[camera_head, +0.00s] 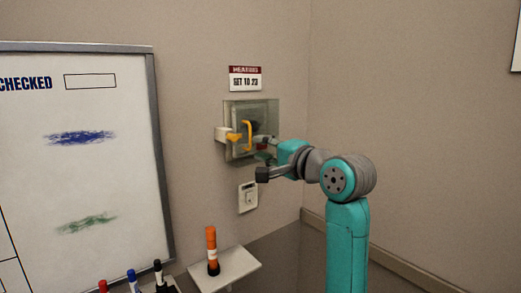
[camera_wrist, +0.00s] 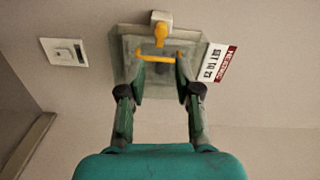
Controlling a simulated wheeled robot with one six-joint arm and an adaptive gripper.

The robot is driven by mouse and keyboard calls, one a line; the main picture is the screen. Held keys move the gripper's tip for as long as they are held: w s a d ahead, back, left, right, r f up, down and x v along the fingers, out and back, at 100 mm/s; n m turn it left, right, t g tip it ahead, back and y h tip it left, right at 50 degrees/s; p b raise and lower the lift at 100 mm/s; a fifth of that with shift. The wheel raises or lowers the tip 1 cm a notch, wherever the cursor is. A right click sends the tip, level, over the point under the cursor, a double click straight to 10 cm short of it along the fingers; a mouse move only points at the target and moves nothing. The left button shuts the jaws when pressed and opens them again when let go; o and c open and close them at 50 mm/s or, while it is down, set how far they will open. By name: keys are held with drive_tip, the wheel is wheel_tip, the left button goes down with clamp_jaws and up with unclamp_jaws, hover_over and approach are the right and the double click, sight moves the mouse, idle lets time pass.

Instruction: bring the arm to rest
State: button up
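My gripper (camera_head: 262,150) is raised in front of a clear wall box (camera_head: 238,112). The wrist view shows my gripper (camera_wrist: 161,75) open, with its two fingers apart and nothing visible between them. The box also shows in the wrist view (camera_wrist: 122,48), beyond the fingertips. A yellow handle (camera_head: 249,134) is on the box front. In the wrist view the handle (camera_wrist: 155,57) lies across the gap just past the fingertips; I cannot tell whether they touch it. My arm reaches in from the right, bent at the elbow. Part of the box is hidden behind the gripper.
A sign (camera_head: 245,78) hangs above the box and a switch plate (camera_head: 248,197) is below it. An orange marker-like object (camera_head: 211,250) stands on a small shelf (camera_head: 238,268). A whiteboard (camera_head: 85,150) is at left.

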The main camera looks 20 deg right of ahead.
drive_tip(key=s+f+n+h, duration=0.1)
drive_tip(key=s+f+h, duration=0.15)
drive_tip(key=f, duration=1.25)
drive_tip(key=s+f+h, duration=0.1)
drive_tip(key=s+f, duration=0.3)
drive_tip(key=f, duration=1.2)
drive_tip(key=s+a+f+n, duration=0.1)
drive_tip(key=s+f, duration=0.7)
drive_tip(key=f, duration=0.1)
drive_tip(key=s+a+f+n+g+h, duration=0.1)
drive_tip(key=s+f+n, duration=0.35)
drive_tip(key=s, duration=1.05)
drive_tip(key=s+a+f+n+g+h, duration=0.1)
drive_tip(key=s+f+n, duration=0.35)
drive_tip(key=s, duration=1.15)
drive_tip(key=s+r+n, duration=0.1)
drive_tip(key=s, duration=0.9)
drive_tip(key=shift+a+r+n, duration=0.3)
drive_tip(key=shift+r+n, duration=0.05)
drive_tip(key=shift+n, duration=0.05)
drive_tip(key=shift+s, duration=0.1)
